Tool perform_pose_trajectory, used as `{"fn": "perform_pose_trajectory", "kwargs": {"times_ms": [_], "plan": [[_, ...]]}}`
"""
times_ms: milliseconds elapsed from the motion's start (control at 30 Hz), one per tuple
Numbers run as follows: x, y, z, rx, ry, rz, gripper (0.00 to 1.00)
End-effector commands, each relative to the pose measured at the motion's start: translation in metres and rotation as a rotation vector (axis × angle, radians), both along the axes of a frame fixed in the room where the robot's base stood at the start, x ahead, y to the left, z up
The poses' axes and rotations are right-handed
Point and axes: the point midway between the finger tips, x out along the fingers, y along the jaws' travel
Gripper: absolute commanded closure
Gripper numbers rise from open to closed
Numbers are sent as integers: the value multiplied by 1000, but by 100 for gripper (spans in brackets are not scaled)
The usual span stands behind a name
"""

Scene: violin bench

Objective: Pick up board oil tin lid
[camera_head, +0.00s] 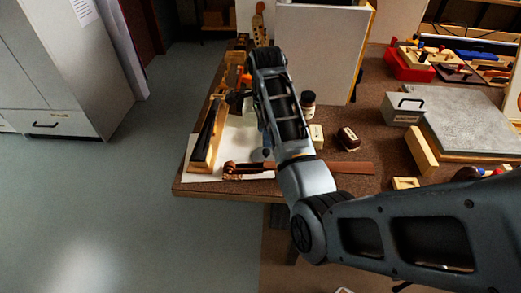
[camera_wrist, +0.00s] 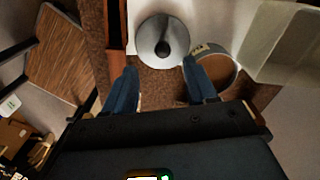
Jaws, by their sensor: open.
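The lid, a round grey metal disc with a dark knob (camera_wrist: 149,36) at its middle, shows at the top centre of the wrist view. My gripper (camera_wrist: 160,68) is open and empty, its two blue fingers apart below the lid in that view. A round, labelled tin-like container (camera_wrist: 231,80) lies just right of the lid, partly behind the right finger. In the head view my arm reaches over the bench's left part and hides the lid. I cannot tell the height of the fingers above it.
A dark bottle (camera_head: 308,103) and a small brown block (camera_head: 348,138) stand right of my arm. A white panel (camera_head: 325,50) rises behind. Floor is clear at left.

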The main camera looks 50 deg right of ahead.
Motion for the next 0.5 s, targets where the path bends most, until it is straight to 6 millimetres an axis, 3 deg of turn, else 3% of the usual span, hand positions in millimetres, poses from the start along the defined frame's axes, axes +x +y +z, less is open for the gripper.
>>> {"fn": "perform_pose_trajectory", "kwargs": {"times_ms": [500], "plan": [[-1,-7,-62,1,3,0,43]]}}
